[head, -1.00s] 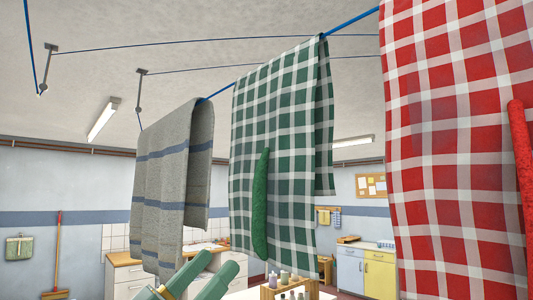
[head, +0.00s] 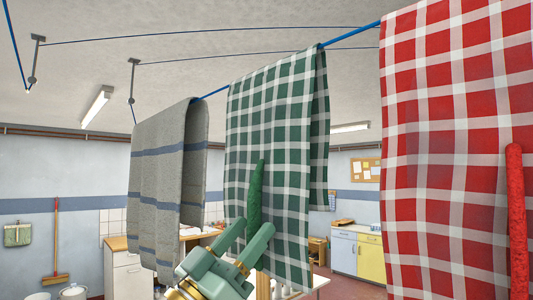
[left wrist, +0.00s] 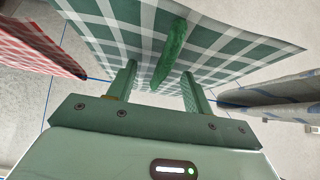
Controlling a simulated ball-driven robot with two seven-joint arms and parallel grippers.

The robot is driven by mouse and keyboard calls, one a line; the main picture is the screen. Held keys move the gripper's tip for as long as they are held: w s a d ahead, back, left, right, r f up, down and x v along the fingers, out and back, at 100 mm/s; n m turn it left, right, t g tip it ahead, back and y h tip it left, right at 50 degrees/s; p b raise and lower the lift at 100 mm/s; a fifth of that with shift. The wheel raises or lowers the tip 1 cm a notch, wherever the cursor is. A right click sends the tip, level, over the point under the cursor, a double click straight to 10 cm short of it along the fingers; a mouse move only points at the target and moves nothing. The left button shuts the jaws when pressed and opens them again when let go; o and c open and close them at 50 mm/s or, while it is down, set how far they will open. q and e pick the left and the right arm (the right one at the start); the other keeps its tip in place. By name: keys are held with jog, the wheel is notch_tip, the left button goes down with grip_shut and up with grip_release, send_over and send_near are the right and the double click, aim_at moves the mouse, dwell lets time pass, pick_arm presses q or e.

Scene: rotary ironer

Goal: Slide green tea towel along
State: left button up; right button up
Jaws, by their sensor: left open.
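The green and white checked tea towel (head: 285,110) hangs over the blue line in the middle of the head view. A dark green fuzzy strip (head: 256,200) stands out from its front face; it also shows in the left wrist view (left wrist: 168,57). My left gripper (head: 249,236) is open just below and in front of the strip. In the left wrist view the strip's lower end lies between the two spread fingers (left wrist: 160,85), and I cannot tell whether they touch it. My right gripper is not in view.
A grey towel with blue stripes (head: 160,180) hangs to the left on the same line (head: 352,33). A red checked towel (head: 440,130) with a red strip (head: 516,220) hangs close on the right. Cabinets (head: 357,250) stand far behind.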

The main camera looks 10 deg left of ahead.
pick_arm(q)
grip_shut()
jog(key=shift+w+a+b, duration=0.3)
jog(key=shift+w+a, duration=0.4)
jog(key=shift+a, duration=0.2)
jog(key=shift+w+a+b, duration=0.25)
jog(key=shift+w+a, duration=0.4)
jog(key=shift+a, duration=0.2)
jog(key=shift+c, duration=1.9)
grip_release()
